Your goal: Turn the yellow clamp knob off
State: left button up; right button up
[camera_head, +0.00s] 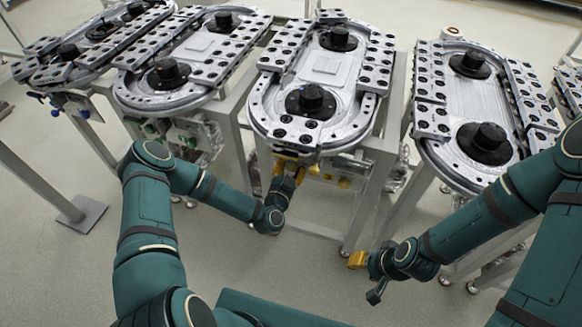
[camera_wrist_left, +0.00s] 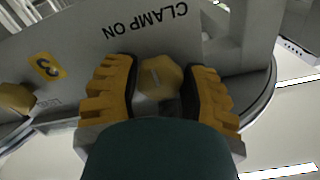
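In the left wrist view the yellow clamp knob (camera_wrist_left: 160,77) sits on a grey panel, below upside-down lettering that reads "CLAMP ON". The yellow, dark-padded fingers of my left gripper (camera_wrist_left: 161,84) lie on both sides of it, and the pads look closed against its sides. In the head view my left gripper (camera_head: 287,172) is low at the front of the middle track station, and the knob cannot be made out clearly there. My right gripper (camera_head: 367,275) hangs lower right, away from the stations.
Open floor (camera_head: 330,285) lies in front.

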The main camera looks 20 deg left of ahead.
pick_arm(q)
jog(key=c, duration=0.5)
jog(key=shift+n, duration=0.3)
jog(key=n+b, duration=0.2)
jog(key=n, duration=0.4)
jog(key=shift+f, duration=0.1)
jog(key=n+b, duration=0.2)
jog(key=n, duration=0.3)
jog(key=shift+n, duration=0.4)
jog(key=n+b, duration=0.2)
jog(key=n, duration=0.3)
jog(key=shift+n, duration=0.3)
jog(key=o, duration=1.2)
